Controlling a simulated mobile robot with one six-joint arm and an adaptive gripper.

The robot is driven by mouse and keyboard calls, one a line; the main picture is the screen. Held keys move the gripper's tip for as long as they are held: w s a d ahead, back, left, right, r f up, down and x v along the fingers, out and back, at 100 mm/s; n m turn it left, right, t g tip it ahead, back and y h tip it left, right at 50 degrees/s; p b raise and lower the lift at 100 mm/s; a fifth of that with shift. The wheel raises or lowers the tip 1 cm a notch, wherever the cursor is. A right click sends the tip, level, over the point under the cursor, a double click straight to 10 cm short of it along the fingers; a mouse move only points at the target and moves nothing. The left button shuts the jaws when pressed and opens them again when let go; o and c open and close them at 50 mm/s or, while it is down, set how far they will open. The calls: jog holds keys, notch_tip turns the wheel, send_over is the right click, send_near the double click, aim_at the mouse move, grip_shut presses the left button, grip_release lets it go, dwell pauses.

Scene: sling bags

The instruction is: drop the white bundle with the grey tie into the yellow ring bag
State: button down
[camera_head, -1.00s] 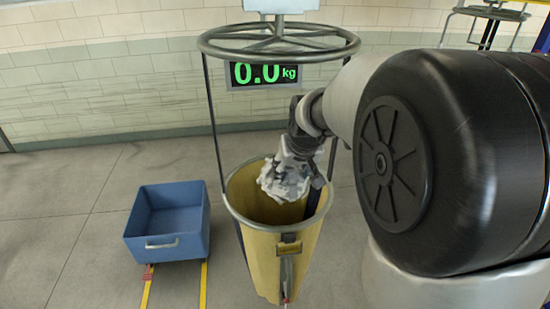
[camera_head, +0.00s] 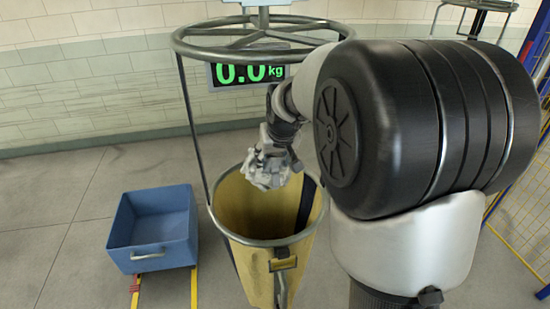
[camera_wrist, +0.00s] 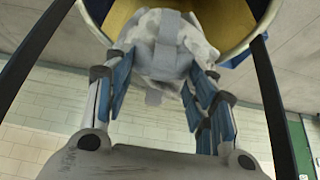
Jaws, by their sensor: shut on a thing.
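The white bundle (camera_head: 264,172) hangs from my gripper (camera_head: 275,152) in the head view, in front of the far side of the yellow ring bag's mouth. The yellow ring bag (camera_head: 254,264) is open at the top, with a grey metal rim. In the wrist view, my gripper's blue-padded fingers (camera_wrist: 160,85) are shut on the white bundle (camera_wrist: 143,28). A grey tie (camera_wrist: 168,62) shows around it with a loose end. The yellow bag (camera_wrist: 225,22) shows behind the bundle. The bundle's exact height above the rim is unclear.
A spoked metal ring (camera_head: 262,40) hangs above the bag, with dark straps running down. A display (camera_head: 247,74) reads 0.0 kg. A blue bin (camera_head: 153,228) stands left of the bag. A yellow mesh fence (camera_head: 520,215) is at the right.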

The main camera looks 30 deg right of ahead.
jog(key=shift+r, duration=0.15)
jog(key=c, duration=0.6)
grip_release()
jog(key=shift+s, duration=0.1)
jog(key=shift+s+r, duration=0.1)
jog(key=shift+r, duration=0.1)
jog(key=v, duration=0.2)
jog(key=shift+s+a+r, duration=0.1)
jog(key=shift+s+r, duration=0.15)
jog(key=shift+r, duration=0.05)
jog(key=s+a, duration=0.3)
jog(key=s, duration=0.8)
jog(key=s+a+f+n+b, duration=0.1)
jog(key=s+a+f+b, duration=0.3)
jog(key=s+f+b, duration=0.2)
jog(key=s+a+f+n+y+b, duration=0.1)
jog(key=s+a+f+b, duration=0.3)
jog(key=f+b, duration=0.6)
jog(key=s+a+f+n+g+b, duration=0.1)
jog(key=s+a+f+b, duration=0.3)
jog(key=s+f+b, duration=0.3)
jog(key=shift+s+f+y+b, duration=0.3)
jog(key=shift+f+b, duration=0.5)
jog(key=shift+f, duration=0.15)
